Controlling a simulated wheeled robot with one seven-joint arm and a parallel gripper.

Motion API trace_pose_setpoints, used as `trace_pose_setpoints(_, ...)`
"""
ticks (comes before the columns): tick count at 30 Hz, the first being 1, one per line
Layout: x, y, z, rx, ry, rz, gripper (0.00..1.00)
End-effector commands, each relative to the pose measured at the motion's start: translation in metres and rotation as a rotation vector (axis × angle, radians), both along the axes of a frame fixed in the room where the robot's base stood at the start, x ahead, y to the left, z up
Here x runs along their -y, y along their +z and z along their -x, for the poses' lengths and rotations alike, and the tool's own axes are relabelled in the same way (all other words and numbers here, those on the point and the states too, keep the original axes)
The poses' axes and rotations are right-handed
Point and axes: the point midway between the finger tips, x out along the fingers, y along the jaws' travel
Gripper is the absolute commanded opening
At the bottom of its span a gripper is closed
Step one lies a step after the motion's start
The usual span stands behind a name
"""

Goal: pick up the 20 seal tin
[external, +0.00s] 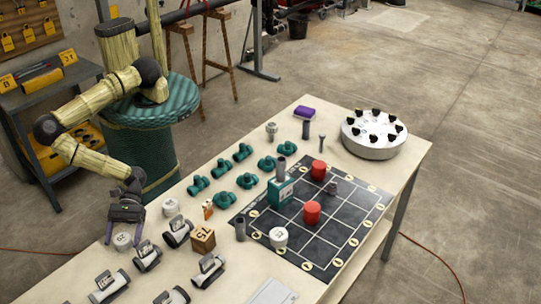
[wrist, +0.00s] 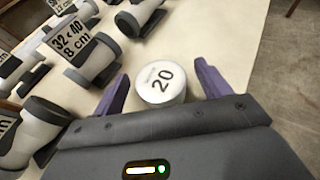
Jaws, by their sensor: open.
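The 20 seal tin (wrist: 162,84) is a short white round tin with a black "20" on its lid. In the wrist view it stands upright between my gripper's (wrist: 162,76) two purple fingers, with space on both sides. My gripper is open and holds nothing. In the external view the gripper (external: 124,226) points down just above the tin (external: 122,242) at the table's near-left part.
Grey-and-white labelled pipe couplers (external: 148,256) lie close by the tin. A wooden block marked 15 (external: 203,238) and another white tin (external: 170,207) stand near. Teal fittings (external: 222,167), a dark grid board (external: 345,228) and a round white carousel (external: 373,148) are farther off.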

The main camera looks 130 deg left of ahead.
Motion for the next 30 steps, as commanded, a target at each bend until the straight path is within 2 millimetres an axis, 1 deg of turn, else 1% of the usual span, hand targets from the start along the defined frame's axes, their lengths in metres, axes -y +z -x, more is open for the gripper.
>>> trace_pose_setpoints(1, 0.006, 0.002, -0.004, 0.000, -0.001, 0.002, 0.76)
trace_pose_setpoints(3, 0.013, -0.003, -0.009, -0.001, -0.001, 0.001, 0.76)
trace_pose_setpoints(8, 0.022, -0.010, -0.015, -0.001, -0.001, -0.001, 0.76)
trace_pose_setpoints(24, 0.022, -0.010, -0.016, -0.001, -0.001, -0.001, 0.76)
trace_pose_setpoints(26, 0.022, -0.010, -0.016, -0.001, -0.001, -0.001, 0.65)
trace_pose_setpoints(30, 0.022, -0.010, -0.016, -0.001, -0.001, -0.001, 0.37)
